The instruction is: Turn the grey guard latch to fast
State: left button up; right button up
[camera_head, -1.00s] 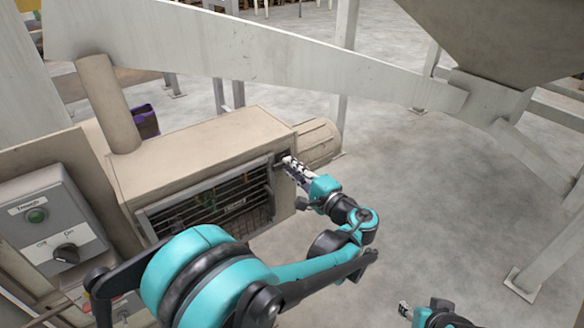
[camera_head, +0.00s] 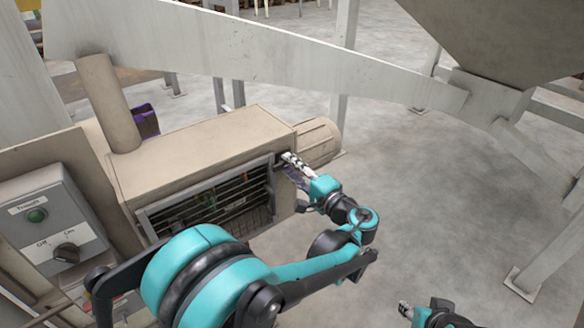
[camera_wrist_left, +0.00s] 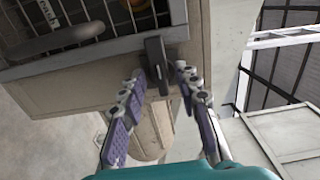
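The grey guard latch (camera_wrist_left: 157,62) is a dark lever on the frame edge beside the barred guard (camera_wrist_left: 85,22), seen in the left wrist view. In the head view, my left gripper (camera_head: 287,157) is at the right end of the guard and mostly hides the latch. In the left wrist view, my left gripper (camera_wrist_left: 160,72) is open, with one fingertip on each side of the latch and a small gap at each side. My right gripper (camera_head: 404,309) is at the bottom right, away from the machine; its finger opening is unclear.
The beige machine housing (camera_head: 200,150) surrounds the guard, with a rounded beige part (camera_head: 319,142) behind its right end. A grey switch box (camera_head: 50,225) with a black knob (camera_head: 66,253) stands at left. A sloping beam (camera_head: 270,55) crosses above.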

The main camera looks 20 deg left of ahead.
pick_arm(q)
jog(key=v, duration=1.2)
jog(key=s+a+f+n+g+h, duration=0.1)
jog(key=s+a+f+g+h, duration=0.2)
jog(key=a, duration=0.4)
jog(key=s+a+f+n+g+h, duration=0.1)
jog(key=s+a+f+h, duration=0.3)
jog(key=a+f, duration=0.15)
jog(key=s+d+f+n+h, duration=0.2)
jog(key=s+f+n+h, duration=0.2)
jog(key=s+h, duration=0.3)
jog(key=s+n, duration=0.1)
jog(key=s, duration=0.2)
jog(key=shift+s, duration=0.25)
